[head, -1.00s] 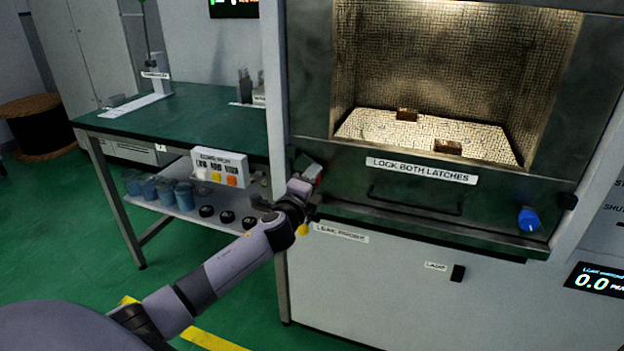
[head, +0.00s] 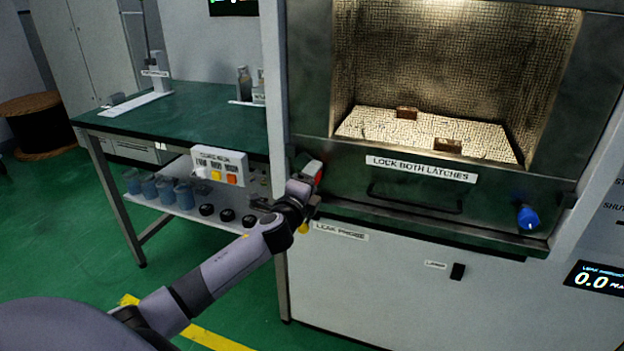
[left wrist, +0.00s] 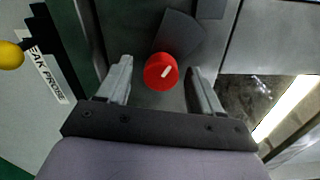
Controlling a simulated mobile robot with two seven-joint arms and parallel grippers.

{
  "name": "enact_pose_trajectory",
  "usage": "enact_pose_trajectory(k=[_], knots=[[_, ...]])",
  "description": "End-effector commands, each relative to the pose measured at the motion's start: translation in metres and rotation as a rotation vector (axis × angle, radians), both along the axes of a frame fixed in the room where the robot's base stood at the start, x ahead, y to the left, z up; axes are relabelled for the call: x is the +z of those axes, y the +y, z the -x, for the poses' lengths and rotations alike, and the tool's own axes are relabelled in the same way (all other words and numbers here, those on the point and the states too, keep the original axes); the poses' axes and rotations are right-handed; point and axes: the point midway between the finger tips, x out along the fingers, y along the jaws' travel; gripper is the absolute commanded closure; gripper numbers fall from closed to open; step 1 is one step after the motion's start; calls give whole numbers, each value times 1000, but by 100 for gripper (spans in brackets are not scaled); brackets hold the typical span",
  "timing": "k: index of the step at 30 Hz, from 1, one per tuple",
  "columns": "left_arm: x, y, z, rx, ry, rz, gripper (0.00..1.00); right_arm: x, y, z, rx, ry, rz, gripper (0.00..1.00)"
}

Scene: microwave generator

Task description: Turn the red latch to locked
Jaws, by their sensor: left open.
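The red latch (left wrist: 161,71) is a round red knob with a pale line on its face, pointing up and to the right in the left wrist view. A dark grey plate sits behind it. In the head view only a sliver of red latch (head: 319,175) shows beside my gripper, at the left edge of the chamber front. My left gripper (left wrist: 161,80) is open, with one finger on each side of the latch and visible gaps to both. It also shows in the head view (head: 308,200). My right gripper is not in view.
A blue latch (head: 528,217) is on the right of the chamber front, by the "LOCK BOTH LATCHES" label (head: 421,169). A dark handle bar (head: 415,205) runs below the label. A yellow knob (left wrist: 10,55) is at left in the wrist view. A green-topped bench (head: 190,125) stands to the left.

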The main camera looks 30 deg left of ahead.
Motion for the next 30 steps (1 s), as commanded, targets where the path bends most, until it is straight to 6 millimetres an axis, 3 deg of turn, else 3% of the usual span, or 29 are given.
enact_pose_trajectory(k=[15, 30], knots=[[0, -14, 57, -1, 1, -2, 34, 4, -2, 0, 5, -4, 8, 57], [0, -15, 61, 0, 0, -2, 34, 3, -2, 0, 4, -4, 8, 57]])
